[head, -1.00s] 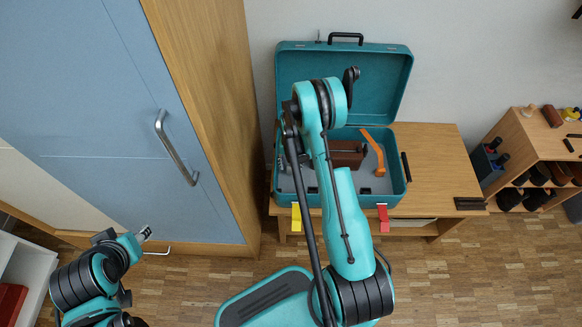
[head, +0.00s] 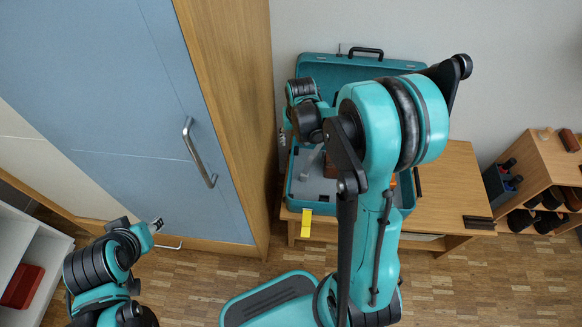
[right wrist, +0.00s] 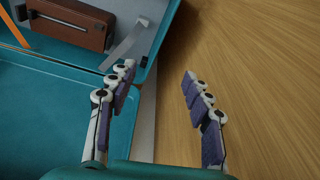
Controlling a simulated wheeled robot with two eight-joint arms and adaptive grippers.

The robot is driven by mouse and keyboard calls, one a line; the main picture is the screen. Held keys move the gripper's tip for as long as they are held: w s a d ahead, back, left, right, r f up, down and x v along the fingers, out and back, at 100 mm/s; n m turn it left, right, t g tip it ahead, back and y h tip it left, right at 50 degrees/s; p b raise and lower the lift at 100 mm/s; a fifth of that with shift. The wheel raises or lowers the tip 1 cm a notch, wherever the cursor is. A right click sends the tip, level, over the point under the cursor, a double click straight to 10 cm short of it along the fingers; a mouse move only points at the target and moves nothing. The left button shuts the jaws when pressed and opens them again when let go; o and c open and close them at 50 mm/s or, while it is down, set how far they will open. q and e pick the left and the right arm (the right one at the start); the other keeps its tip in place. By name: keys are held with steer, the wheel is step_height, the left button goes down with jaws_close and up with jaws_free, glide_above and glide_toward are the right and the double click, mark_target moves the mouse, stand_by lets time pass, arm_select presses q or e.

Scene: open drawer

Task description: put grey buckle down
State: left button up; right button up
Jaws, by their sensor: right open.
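The open teal case (head: 297,205) stands on a wooden bench with its lid raised at the back. A flat grey strip (right wrist: 125,42) lies slanted in the case beside a brown box (right wrist: 77,22); it also shows in the head view (head: 311,161). I cannot tell for sure if this strip is the grey buckle. My right gripper (right wrist: 160,95) is open with nothing between its fingers, over the case's edge by the wooden cabinet side. In the head view my right arm hides much of the case. My left gripper (head: 158,224) is small, low at left, away from the case.
A tall cabinet with a blue door (head: 120,110) and wooden side (head: 225,100) stands close left of the case. A yellow tab (head: 307,222) hangs on the case's front. The bench top (head: 455,180) is mostly clear at right. A shelf (head: 540,165) with bottles stands farther right.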

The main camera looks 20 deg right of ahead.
steer(key=s+a+r+n+t, duration=0.2)
steer(key=s+a+r, duration=0.3)
steer(key=s, duration=0.3)
steer(key=s+a+r+n+t, duration=0.2)
steer(key=s+a+r, duration=0.3)
steer(key=s+r, duration=0.3)
steer(key=shift+s+t, duration=0.5)
steer(key=shift+s, duration=0.15)
